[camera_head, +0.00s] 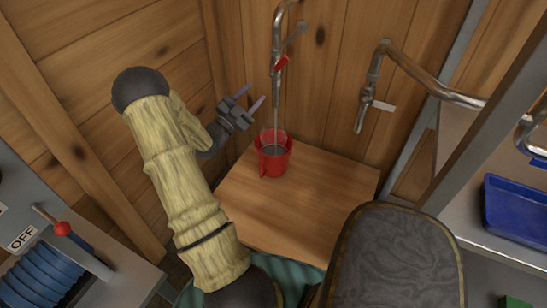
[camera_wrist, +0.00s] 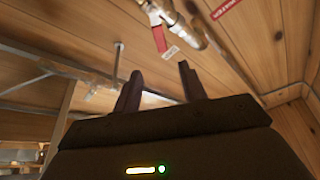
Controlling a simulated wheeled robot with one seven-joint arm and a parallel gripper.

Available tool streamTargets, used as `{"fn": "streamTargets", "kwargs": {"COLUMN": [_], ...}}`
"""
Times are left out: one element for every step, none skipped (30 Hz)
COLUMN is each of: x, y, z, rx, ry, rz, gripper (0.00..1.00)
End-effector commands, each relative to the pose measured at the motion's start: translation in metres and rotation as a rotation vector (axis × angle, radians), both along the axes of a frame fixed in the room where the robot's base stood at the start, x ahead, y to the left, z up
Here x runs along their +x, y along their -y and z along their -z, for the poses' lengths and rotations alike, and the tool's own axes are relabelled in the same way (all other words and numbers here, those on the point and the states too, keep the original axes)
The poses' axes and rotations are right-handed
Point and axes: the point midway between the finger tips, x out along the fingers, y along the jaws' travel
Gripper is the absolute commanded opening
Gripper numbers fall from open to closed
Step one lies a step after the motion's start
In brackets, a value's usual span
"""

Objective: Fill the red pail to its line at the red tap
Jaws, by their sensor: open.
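The red pail (camera_head: 273,165) stands upright on a wooden stand under the red tap (camera_head: 281,66). A thin stream (camera_head: 277,112) runs from the tap's spout down into the pail. Greyish liquid shows inside the pail, below the rim; I cannot make out the fill line. My gripper (camera_head: 251,98) is open and empty, up and to the left of the pail in the head view, apart from pail and tap. In the wrist view my gripper's fingers (camera_wrist: 160,80) point up toward the wall, and the red tap handle (camera_wrist: 160,38) shows above them.
A second tap with a pale handle (camera_head: 383,106) is on a pipe to the right. The wooden stand (camera_head: 320,195) is bare around the pail. A blue tray (camera_head: 515,212) is at the right. A panel with an OFF label (camera_head: 22,239) and red-knobbed lever (camera_head: 62,228) is at the left.

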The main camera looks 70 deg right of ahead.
Motion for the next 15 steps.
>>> {"fn": "streamTargets", "kwargs": {"x": [0.000, 0.000, 0.000, 0.000, 0.000, 0.000, -0.001, -0.002, -0.003, -0.006, -0.009, -0.013, -0.017, -0.020, -0.024], "y": [0.000, 0.000, 0.000, 0.000, 0.000, 0.000, 0.000, 0.000, 0.001, 0.002, 0.002, 0.003, 0.003, 0.003, 0.002], "z": [0.000, 0.000, 0.000, 0.000, 0.000, 0.000, -0.001, -0.002, -0.005, -0.007, -0.010, -0.015, -0.019, -0.023, -0.028], "rx": [0.000, 0.000, 0.000, 0.000, 0.000, 0.001, 0.003, 0.008, 0.018, 0.029, 0.043, 0.069, 0.089, 0.112, 0.146], "ry": [0.000, 0.000, 0.000, 0.000, 0.000, 0.000, 0.001, 0.002, 0.003, 0.005, 0.006, 0.011, 0.014, 0.016, 0.021], "rz": [0.000, 0.000, 0.000, 0.000, 0.000, -0.001, -0.001, -0.002, -0.007, -0.011, -0.017, -0.029, -0.039, -0.053, -0.075], "gripper": [0.42, 0.42, 0.42, 0.42, 0.42, 0.42, 0.42, 0.42, 0.42, 0.42, 0.42, 0.42, 0.42, 0.42, 0.42]}}
